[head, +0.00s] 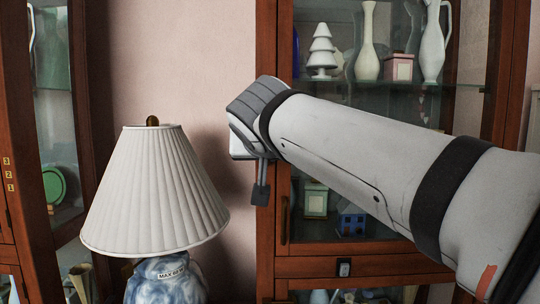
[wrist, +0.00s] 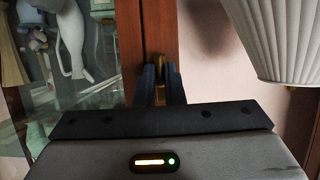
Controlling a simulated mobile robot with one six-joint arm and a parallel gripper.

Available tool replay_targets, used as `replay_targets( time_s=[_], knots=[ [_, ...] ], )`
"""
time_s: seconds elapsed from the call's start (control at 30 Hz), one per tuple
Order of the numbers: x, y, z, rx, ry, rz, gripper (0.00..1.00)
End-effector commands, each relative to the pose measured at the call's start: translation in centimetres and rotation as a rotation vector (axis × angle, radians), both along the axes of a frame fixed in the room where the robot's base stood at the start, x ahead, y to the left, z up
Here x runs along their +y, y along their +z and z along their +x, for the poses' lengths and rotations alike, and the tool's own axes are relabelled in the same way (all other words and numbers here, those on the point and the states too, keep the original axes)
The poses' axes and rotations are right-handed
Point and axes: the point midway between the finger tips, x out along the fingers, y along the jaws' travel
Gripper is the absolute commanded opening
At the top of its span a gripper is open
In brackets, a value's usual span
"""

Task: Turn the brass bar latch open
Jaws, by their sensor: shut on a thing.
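The brass bar latch (wrist: 158,69) shows in the wrist view as a small gold piece on the wooden cabinet frame, between my two dark fingers. My gripper (wrist: 161,86) is shut on it, with a finger on either side. Most of the latch is hidden by the fingers, and I cannot tell its exact angle. In the head view my gripper (head: 260,192) is at the left edge of the middle cabinet's door (head: 268,55), and the latch is hidden there.
A table lamp with a pleated white shade (head: 155,195) and blue-white base stands close to the left of my gripper. Behind the glass are a white tree figure (head: 321,52), vases and small boxes. A dark handle (head: 284,219) is lower on the door. Another cabinet (head: 85,110) stands at left.

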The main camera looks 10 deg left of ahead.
Motion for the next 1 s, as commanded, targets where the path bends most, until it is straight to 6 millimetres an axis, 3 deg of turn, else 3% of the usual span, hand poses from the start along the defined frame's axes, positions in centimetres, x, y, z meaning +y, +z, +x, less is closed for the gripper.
replay_targets(
  time_s=[0.3,0.33,0.6,0.87,1.0],
  knots=[
    [0.2,0.6,-0.2,-0.011,0.008,0.006,0.00],
    [0.2,0.6,-0.2,-0.011,0.008,0.006,0.10],
    [0.1,0.3,-0.1,-0.005,0.005,0.002,0.31],
    [0.1,0.2,-0.3,-0.003,0.004,0.001,0.31],
    [-0.1,0.9,-1.7,-0.004,0.006,0.002,0.31]
  ],
)
